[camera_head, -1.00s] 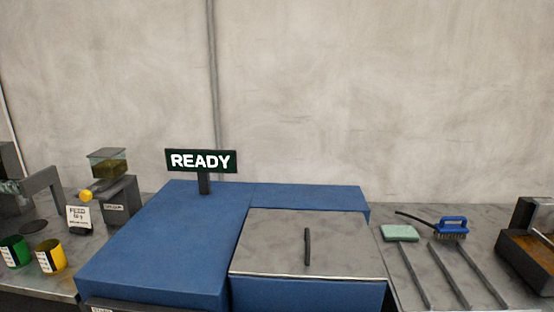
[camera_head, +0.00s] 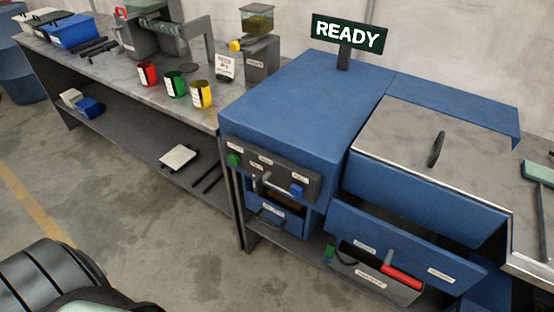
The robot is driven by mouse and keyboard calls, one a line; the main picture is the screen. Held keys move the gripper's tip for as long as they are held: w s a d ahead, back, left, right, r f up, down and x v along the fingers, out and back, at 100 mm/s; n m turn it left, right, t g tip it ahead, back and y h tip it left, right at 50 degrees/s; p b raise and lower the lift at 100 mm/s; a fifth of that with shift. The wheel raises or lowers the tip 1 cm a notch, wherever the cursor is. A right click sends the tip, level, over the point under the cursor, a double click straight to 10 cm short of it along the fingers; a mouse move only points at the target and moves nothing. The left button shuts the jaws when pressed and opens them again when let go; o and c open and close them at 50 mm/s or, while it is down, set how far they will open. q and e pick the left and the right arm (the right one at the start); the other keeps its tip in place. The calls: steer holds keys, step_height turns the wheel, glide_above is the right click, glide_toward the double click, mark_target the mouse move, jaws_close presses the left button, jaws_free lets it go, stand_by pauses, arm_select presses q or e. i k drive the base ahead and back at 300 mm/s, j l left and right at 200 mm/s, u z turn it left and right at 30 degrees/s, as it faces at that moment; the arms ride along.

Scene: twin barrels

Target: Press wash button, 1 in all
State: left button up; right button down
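A blue machine (camera_head: 300,95) with a green READY sign (camera_head: 349,34) stands at the centre right. Its dark front panel (camera_head: 270,168) carries a green button (camera_head: 234,160) at the left and a blue button (camera_head: 297,190) at the right, with a lever between them. Small white labels sit on the panel, but I cannot read which one marks wash. Neither of my grippers shows; only a dark rounded part of mine is at the bottom left.
A grey bench (camera_head: 130,80) runs left from the machine, holding red (camera_head: 148,74), green (camera_head: 175,84) and yellow (camera_head: 202,94) cups. A metal-lidded blue box (camera_head: 440,140) stands at the right, above a red handle (camera_head: 402,276). The concrete floor (camera_head: 130,220) before the bench is clear.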

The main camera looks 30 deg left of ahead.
mark_target(233, 158)
steer(key=u, duration=1.25)
